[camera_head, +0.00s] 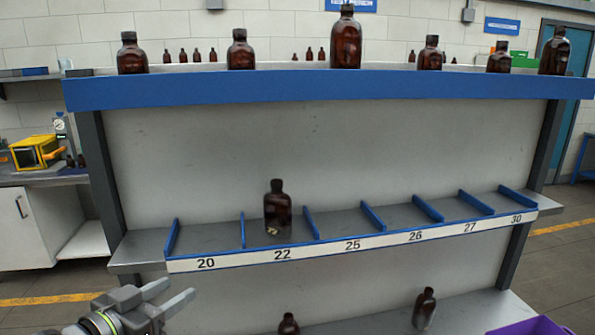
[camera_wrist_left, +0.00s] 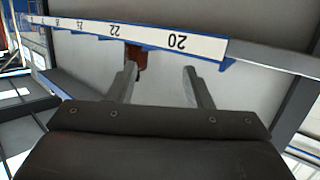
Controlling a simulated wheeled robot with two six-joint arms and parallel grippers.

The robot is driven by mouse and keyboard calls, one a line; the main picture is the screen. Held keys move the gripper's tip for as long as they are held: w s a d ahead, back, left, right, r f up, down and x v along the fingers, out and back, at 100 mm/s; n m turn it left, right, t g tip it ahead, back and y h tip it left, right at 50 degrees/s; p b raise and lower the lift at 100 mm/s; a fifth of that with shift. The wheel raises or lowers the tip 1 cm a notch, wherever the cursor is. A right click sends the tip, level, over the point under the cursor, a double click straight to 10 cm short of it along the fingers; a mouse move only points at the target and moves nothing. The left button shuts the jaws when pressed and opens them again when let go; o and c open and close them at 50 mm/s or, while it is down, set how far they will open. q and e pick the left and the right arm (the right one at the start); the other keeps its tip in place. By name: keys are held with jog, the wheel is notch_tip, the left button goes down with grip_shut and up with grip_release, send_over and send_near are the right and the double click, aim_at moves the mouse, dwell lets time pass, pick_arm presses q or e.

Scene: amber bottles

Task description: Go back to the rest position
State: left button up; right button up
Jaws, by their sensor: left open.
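My left gripper (camera_head: 168,298) is at the bottom left of the head view, in front of and below the numbered shelf (camera_head: 350,246). Its fingers are apart with nothing between them. In the left wrist view the open left gripper (camera_wrist_left: 160,82) points at the shelf edge near labels 20 and 22. An amber bottle (camera_head: 278,210) stands upright in the compartment labelled 22, apart from the gripper. Part of a bottle (camera_wrist_left: 136,62) shows behind the left finger in the left wrist view. My right gripper is in neither view.
Several amber bottles stand on the blue-edged top shelf (camera_head: 330,87). Two more bottles, one of them (camera_head: 424,309) at right, stand on the lower shelf. The other numbered compartments are empty. A purple container (camera_head: 535,327) is at the bottom right. A yellow device (camera_head: 35,152) sits on the left counter.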

pick_arm(q)
jog(key=s+a+f+n+g+y, duration=0.25)
jog(key=s+f, duration=0.25)
jog(key=f, duration=0.4)
jog(key=s+a+f+n+g+y, duration=0.1)
jog(key=s+a+f+g+y, duration=0.15)
jog(key=s+f, duration=0.45)
jog(key=s+a+f+n+g+y, duration=0.1)
jog(key=s+a+f+g+y, duration=0.15)
jog(key=s+f, duration=0.5)
jog(key=s+a+f+n+g+y, duration=0.1)
jog(key=s+a+f+g, duration=0.15)
jog(key=s+f, duration=0.5)
notch_tip(320, 180, down, 26)
jog(key=s+g+b, duration=0.1)
jog(key=g+b, duration=0.1)
jog(key=b, duration=0.1)
jog(key=s+f+g+b, duration=0.1)
jog(key=s+f+b, duration=0.1)
jog(key=s+f, duration=1.3)
notch_tip(320, 180, down, 3)
jog(key=shift+d+r+h, duration=0.1)
jog(key=shift+d+h, duration=0.25)
jog(key=shift+h, duration=0.1)
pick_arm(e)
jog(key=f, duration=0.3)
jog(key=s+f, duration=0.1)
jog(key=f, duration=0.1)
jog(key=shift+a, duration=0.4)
